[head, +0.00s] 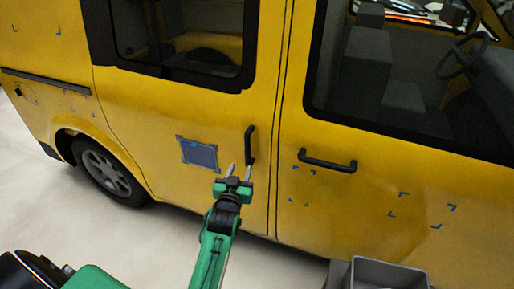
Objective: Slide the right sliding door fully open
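The yellow sliding door (150,110) of the van is in the middle of the head view, with a dark window. It sits flush beside the front door, with a narrow dark seam between them. Its black upright handle (249,143) is near its right edge. My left gripper (240,168) is just below and left of the handle, with its two fingers apart and pointing up. The right fingertip is close to the handle's lower end; I cannot tell whether they touch. Nothing shows between the fingers. My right gripper is out of view.
The front door (350,195) has a black horizontal handle (328,161) and blue corner marks. A blue square patch (199,154) is on the sliding door. A dark rail (45,82) runs along the rear panel, above the rear wheel (107,172). A grey open box (388,275) is at bottom right. Pale floor is clear at left.

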